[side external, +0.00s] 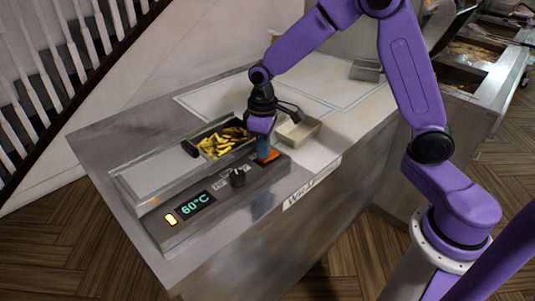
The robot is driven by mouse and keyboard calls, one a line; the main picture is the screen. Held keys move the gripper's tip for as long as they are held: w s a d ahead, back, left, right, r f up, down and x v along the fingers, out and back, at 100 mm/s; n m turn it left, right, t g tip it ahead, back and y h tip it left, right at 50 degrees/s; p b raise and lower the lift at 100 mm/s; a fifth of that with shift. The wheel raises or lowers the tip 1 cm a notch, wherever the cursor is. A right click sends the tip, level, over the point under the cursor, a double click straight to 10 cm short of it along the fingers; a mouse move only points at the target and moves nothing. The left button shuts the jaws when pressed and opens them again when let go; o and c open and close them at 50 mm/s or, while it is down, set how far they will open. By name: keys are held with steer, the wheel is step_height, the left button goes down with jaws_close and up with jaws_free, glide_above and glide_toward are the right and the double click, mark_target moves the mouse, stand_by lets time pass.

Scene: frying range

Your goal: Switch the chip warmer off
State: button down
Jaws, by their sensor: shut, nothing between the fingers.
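The chip warmer (150,230) is a long metal unit on the counter, with yellow chips (224,142) in its open well. Its display (197,204) is lit and reads 60°C in green. An orange-yellow lamp (171,219) glows beside it. A black knob (237,178) stands mid-panel. An orange switch (267,157) sits at the panel's right end. My gripper (273,149) is shut and empty, pointing down with its fingertips right at the switch. I cannot tell if they touch it, and they partly hide it.
Another small metal container (366,70) is at the back of the counter. A white label (312,184) is on the counter's front edge. The counter between the two containers is clear.

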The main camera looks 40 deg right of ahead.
steer(key=shift+f, duration=0.25)
steer(key=shift+r, duration=3.55)
steer(key=s+d+n, duration=0.3)
steer(key=s+n, duration=0.3)
steer(key=s, duration=2.3)
steer(key=shift+r+n, duration=0.3)
steer(key=shift+r, duration=0.1)
